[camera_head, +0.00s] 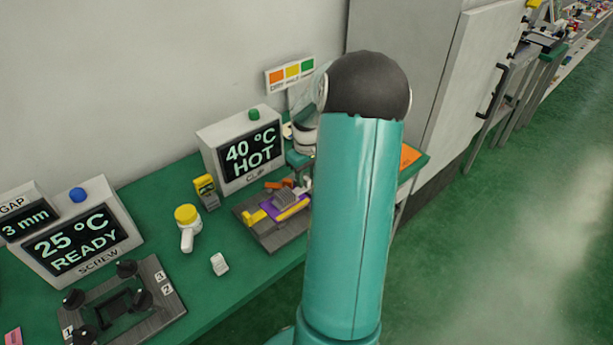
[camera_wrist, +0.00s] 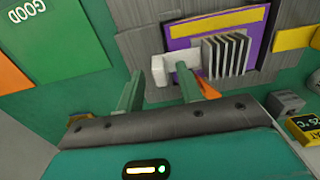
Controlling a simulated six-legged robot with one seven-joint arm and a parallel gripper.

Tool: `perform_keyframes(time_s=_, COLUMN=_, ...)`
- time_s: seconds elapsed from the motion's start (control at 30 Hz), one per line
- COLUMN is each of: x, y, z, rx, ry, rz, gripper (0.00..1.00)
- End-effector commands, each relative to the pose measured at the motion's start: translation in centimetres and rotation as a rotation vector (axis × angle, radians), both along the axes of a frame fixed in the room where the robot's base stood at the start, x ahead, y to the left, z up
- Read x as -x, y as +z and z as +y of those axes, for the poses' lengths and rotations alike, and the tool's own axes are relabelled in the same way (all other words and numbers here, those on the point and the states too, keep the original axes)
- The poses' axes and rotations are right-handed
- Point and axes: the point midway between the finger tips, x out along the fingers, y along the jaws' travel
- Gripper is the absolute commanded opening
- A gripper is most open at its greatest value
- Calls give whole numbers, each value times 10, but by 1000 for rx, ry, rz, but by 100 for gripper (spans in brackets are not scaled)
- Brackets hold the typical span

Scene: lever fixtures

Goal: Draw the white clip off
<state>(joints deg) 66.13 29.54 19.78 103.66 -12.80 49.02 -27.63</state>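The white clip (camera_wrist: 163,68) sits at the left end of a purple board (camera_wrist: 215,27), beside a grey finned block (camera_wrist: 226,54). Whether either finger touches the clip cannot be told. An orange lever (camera_wrist: 207,88) shows just right of the right finger.
Yellow parts (camera_head: 254,216) sit at the fixture's left. A yellow meter (camera_head: 206,190), a yellow-capped white bottle (camera_head: 187,226) and a small white block (camera_head: 219,264) stand left of it. A screw fixture (camera_head: 120,303) is at lower left. Orange and green GOOD (camera_wrist: 55,40) areas lie left.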

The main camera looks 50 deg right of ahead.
Motion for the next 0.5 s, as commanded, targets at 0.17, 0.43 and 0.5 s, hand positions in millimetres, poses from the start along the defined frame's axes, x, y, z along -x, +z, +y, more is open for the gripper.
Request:
perform_keyframes(time_s=0.17, x=0, y=-4, z=0, rx=0, ry=-1, rz=-1, gripper=36)
perform_keyframes(time_s=0.43, x=0, y=-3, z=0, rx=0, ry=-1, rz=-1, gripper=11)
perform_keyframes(time_s=0.5, x=0, y=-3, z=0, rx=0, ry=-1, rz=-1, gripper=0)
